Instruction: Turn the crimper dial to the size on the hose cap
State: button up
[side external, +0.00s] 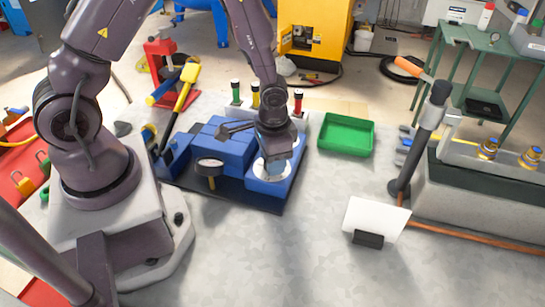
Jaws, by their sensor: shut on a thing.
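The blue crimper (226,146) stands on a dark base plate in the middle of the bench. A round pale dial plate (262,176) lies on top of its right block. My gripper (274,158) points down at this dial and is shut on the dial's knob; the knob is mostly hidden by the fingers. No dial marks can be read. Whether one is the hose cap, I cannot tell, and no size is readable.
A round gauge (210,165) stands at the crimper's front. A green tray (345,135) lies to its right. A white card (374,219) stands in a black holder near the grey tank (470,205). A yellow-handled tool (188,85) rises behind left. The front bench is clear.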

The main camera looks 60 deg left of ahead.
jog(key=m, duration=0.5)
jog(key=shift+m, duration=0.3)
jog(key=m, duration=0.5)
jog(key=shift+m, duration=0.3)
jog(key=o, duration=0.9)
jog(key=r, duration=1.3)
jog(key=shift+s+d, duration=0.15)
jog(key=shift+s, duration=0.1)
